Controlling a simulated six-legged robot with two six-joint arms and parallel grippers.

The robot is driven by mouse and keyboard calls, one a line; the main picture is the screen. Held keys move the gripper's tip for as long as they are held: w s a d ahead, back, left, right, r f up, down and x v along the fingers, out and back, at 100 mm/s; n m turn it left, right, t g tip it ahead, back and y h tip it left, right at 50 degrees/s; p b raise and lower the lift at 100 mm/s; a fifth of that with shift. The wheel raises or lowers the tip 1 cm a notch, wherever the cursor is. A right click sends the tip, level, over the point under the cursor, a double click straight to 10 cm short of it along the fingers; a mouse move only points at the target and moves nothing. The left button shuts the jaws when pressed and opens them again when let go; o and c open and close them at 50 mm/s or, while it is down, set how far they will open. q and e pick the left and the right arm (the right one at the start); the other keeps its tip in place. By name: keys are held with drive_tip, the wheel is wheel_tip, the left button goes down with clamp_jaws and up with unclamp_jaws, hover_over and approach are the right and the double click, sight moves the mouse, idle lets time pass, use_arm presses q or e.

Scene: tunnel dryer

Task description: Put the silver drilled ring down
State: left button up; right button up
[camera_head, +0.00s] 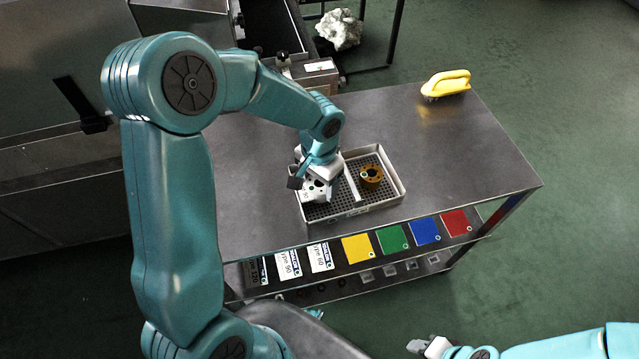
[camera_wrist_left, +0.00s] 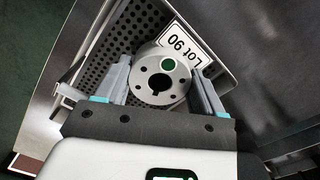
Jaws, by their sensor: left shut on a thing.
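The silver drilled ring (camera_wrist_left: 146,82) has several small holes, a keyed centre hole and a green dot. In the left wrist view it sits between the two fingers of my left gripper (camera_wrist_left: 163,80), which is shut on it. In the head view my left gripper (camera_head: 317,190) is over the left compartment of a light grey perforated tray (camera_head: 384,205), and hides most of the ring. I cannot tell whether the ring touches the tray floor. My right gripper (camera_head: 424,346) is at the bottom right, away from the table; its jaws are too small to read.
A brass-coloured ring (camera_head: 371,175) stands in the tray's right compartment, past a divider (camera_head: 352,186). A "Lot 90" label (camera_wrist_left: 182,40) is in the tray. A yellow-handled brush (camera_head: 446,84) lies on the metal table (camera_head: 455,150). Coloured cards line the shelf below the front edge.

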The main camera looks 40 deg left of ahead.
use_arm(q)
drive_tip(key=shift+w+f, duration=0.1)
drive_tip(key=shift+f, duration=0.45)
drive_tip(key=shift+r, duration=0.1)
drive_tip(key=o, duration=1.3)
drive_tip(key=shift+f, duration=0.2)
drive_tip(key=shift+r, duration=0.1)
drive_tip(key=shift+r, duration=0.25)
wheel_tip(320, 180, up, 12)
drive_tip(key=shift+f+p, duration=0.15)
drive_tip(key=shift+p, duration=0.4)
